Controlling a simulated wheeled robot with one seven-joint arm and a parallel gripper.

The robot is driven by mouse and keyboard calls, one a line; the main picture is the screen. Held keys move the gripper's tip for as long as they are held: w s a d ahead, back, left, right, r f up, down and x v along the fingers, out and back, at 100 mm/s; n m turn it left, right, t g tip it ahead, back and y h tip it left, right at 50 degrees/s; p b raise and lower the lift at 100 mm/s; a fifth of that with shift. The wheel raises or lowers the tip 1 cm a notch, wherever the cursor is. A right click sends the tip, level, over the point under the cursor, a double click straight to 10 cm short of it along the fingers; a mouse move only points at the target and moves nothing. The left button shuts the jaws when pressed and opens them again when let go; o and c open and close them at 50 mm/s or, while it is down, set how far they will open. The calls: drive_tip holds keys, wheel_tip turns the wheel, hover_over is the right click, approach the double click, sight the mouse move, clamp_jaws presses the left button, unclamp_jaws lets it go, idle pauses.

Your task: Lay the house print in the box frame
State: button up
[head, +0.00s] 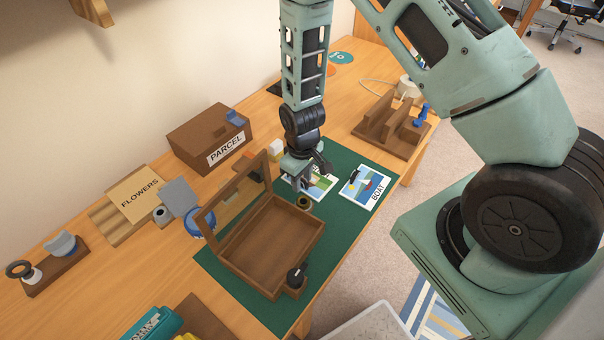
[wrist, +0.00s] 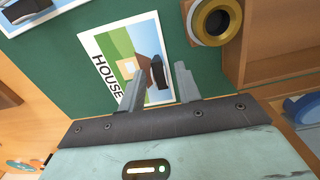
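The house print (head: 322,186) lies flat on the green mat, partly hidden by my gripper (head: 302,180). In the wrist view, the print (wrist: 120,45) shows the word HOUSE and a picture of a house, with a black tab (wrist: 157,72) standing on it. My gripper (wrist: 160,80) is open above the print's edge, and the tab shows between its fingertips with gaps on both sides. The wooden box frame (head: 312,224) lies on the mat to the left, its hinged lid frame (head: 238,178) raised. The box frame looks empty, and its side wall shows in the wrist view (wrist: 240,65).
The boat print (head: 375,182) lies to the right of the house print. A brass-coloured ring (head: 304,202) sits between print and box. A black knob (head: 296,275) is at the box's front corner. The parcel box (head: 200,140) and a wooden rack (head: 385,130) stand behind the green mat (head: 345,225).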

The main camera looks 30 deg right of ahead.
wheel_tip(320, 180, up, 12)
drive_tip(key=b, duration=0.1)
drive_tip(key=s+a+r+n, duration=0.1)
drive_tip(key=s+a+r, duration=0.5)
drive_tip(key=s, duration=0.4)
drive_tip(key=s+a+r+n, duration=0.2)
drive_tip(key=s+a+r, duration=0.3)
drive_tip(key=s+r, duration=0.4)
drive_tip(key=shift+s+a+y, duration=0.3)
drive_tip(key=shift+s+a, duration=0.1)
drive_tip(key=shift+s, duration=0.05)
drive_tip(key=o, duration=0.5)
drive_tip(key=shift+s+r, duration=0.2)
drive_tip(key=shift+s, duration=0.15)
drive_tip(key=shift+o, duration=0.7)
drive_tip(key=shift+w+d+f+n, duration=0.15)
drive_tip(key=shift+w+n, duration=0.2)
drive_tip(key=shift+n, duration=0.15)
drive_tip(key=n+b, duration=0.4)
drive_tip(key=n, duration=1)
hover_over(302, 179)
drive_tip(key=f, duration=2.1)
drive_tip(key=shift+w+f, duration=0.3)
drive_tip(key=shift+f, duration=0.05)
drive_tip(key=shift+s+d+f+b, duration=0.1)
drive_tip(key=shift+f+b, duration=0.15)
drive_tip(key=shift+f, duration=1.1)
drive_tip(key=shift+s+d+f+b, duration=0.1)
drive_tip(key=shift+f+b, duration=0.15)
drive_tip(key=shift+f, duration=1.1)
